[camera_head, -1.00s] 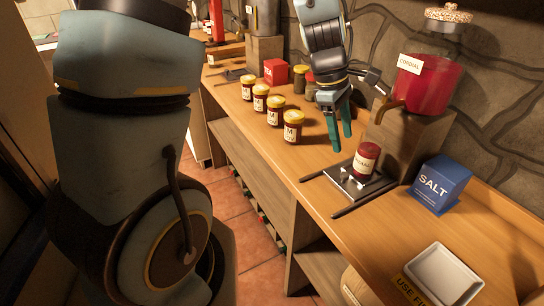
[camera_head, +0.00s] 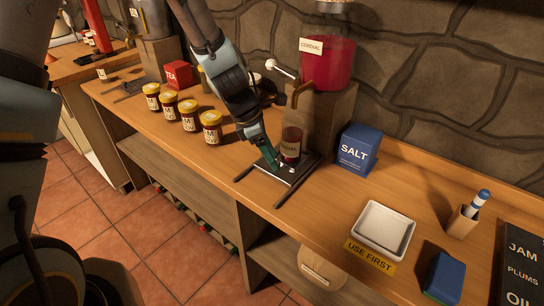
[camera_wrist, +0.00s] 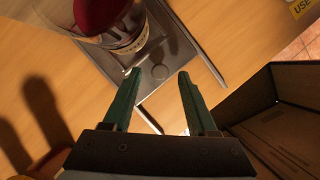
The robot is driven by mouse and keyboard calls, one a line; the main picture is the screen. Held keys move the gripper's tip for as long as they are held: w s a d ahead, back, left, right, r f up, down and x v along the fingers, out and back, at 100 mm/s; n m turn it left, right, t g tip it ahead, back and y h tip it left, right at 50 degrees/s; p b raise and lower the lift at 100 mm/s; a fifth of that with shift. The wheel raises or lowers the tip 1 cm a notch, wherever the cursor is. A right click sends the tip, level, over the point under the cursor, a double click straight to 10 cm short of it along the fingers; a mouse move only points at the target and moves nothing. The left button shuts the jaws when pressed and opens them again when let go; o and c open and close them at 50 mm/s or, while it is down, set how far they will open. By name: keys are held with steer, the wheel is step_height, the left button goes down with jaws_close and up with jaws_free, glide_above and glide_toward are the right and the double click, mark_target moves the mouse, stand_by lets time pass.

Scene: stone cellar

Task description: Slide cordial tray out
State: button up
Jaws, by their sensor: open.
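The cordial tray (camera_head: 308,164) is a dark metal plate between two dark rails on the wooden counter, below the cordial dispenser (camera_head: 327,65). A labelled jar with dark red contents (camera_head: 291,143) stands upright on it. My gripper (camera_head: 276,162) is open and low at the tray's front, beside the jar. In the wrist view, the two green fingers (camera_wrist: 158,76) are apart, with a round grey spot (camera_wrist: 160,72) on the tray (camera_wrist: 178,45) showing between their tips. The jar (camera_wrist: 105,22) is partly cut off there. I cannot tell whether a finger touches the tray.
Several yellow-lidded jars (camera_head: 189,115) stand left of my gripper. The blue salt box (camera_head: 357,149) stands right of the tray. A white dish (camera_head: 384,229) and a "use first" label (camera_head: 370,256) lie further right. The counter's front edge is close to the rails.

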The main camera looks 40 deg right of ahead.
steer(key=shift+s+d+f, duration=0.15)
steer(key=shift+d+f, duration=0.05)
steer(key=shift+f, duration=0.3)
jaws_close()
stand_by(1.2)
